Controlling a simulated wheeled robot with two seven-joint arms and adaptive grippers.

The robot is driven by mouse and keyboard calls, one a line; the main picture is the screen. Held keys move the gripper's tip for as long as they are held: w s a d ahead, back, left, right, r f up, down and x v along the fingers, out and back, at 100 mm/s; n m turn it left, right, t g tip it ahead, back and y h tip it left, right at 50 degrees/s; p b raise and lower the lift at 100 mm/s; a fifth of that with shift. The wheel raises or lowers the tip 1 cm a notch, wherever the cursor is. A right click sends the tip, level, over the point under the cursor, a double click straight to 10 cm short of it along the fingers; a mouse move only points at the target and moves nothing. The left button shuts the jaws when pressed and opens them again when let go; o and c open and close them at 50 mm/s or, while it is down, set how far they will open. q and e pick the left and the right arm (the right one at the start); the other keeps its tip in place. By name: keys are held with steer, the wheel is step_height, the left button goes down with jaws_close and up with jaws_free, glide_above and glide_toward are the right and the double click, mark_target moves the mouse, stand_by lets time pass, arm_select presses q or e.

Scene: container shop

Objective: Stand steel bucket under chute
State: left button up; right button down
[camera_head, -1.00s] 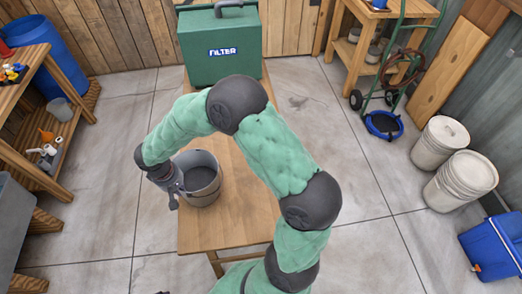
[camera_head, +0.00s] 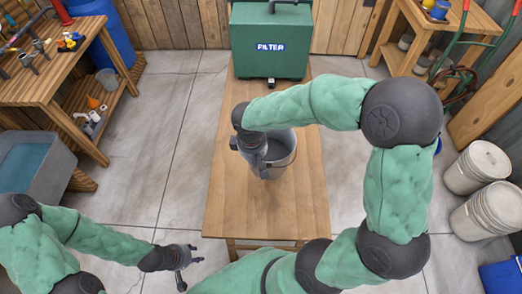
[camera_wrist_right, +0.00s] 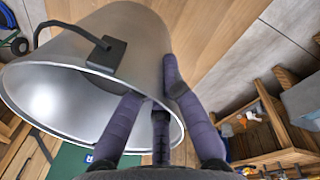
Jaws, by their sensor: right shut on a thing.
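The steel bucket (camera_head: 284,152) is over the middle of the wooden table, in front of the green FILTER box (camera_head: 270,42). It looks roughly upright; I cannot tell whether its base touches the table. A small dark spout (camera_head: 271,86) shows at the box's lower front, behind the bucket. My right gripper (camera_head: 262,168) is shut on the bucket's near-left wall. In the right wrist view, the right gripper (camera_wrist_right: 152,88) has fingers inside and outside the rim of the bucket (camera_wrist_right: 70,85). My left gripper (camera_head: 188,268) is open and empty, left of the table's front end.
The wooden table (camera_head: 265,212) is bare in front of the bucket. A workbench (camera_head: 75,75) and grey sink (camera_head: 30,165) stand at left. Floor beside the table is clear.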

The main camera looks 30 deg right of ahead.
mark_target(269, 152)
steer(key=w+d+f, duration=0.1)
steer(key=w+d, duration=0.1)
steer(key=w, duration=0.1)
steer(key=w+d+f, duration=0.1)
steer(key=w, duration=0.1)
steer(key=shift+f+b, duration=0.3)
steer(key=w+f, duration=0.1)
steer(key=w+d+f, duration=0.1)
steer(key=f, duration=0.1)
steer(key=w+d+f+b, duration=0.1)
steer(key=w+f, duration=0.1)
steer(key=shift+d, duration=0.2)
steer(key=shift+w+d+f+b, duration=0.15)
steer(key=shift+f+b, duration=0.1)
steer(key=shift+f, duration=0.75)
steer(key=shift+w+d+f+b, duration=0.1)
steer(key=shift+w+f+b, duration=0.1)
steer(key=shift+f, duration=0.8)
steer(key=shift+s, duration=0.1)
steer(key=shift+f, duration=0.15)
steer(key=c, duration=1.4)
jaws_free()
steer(key=shift+a, duration=0.1)
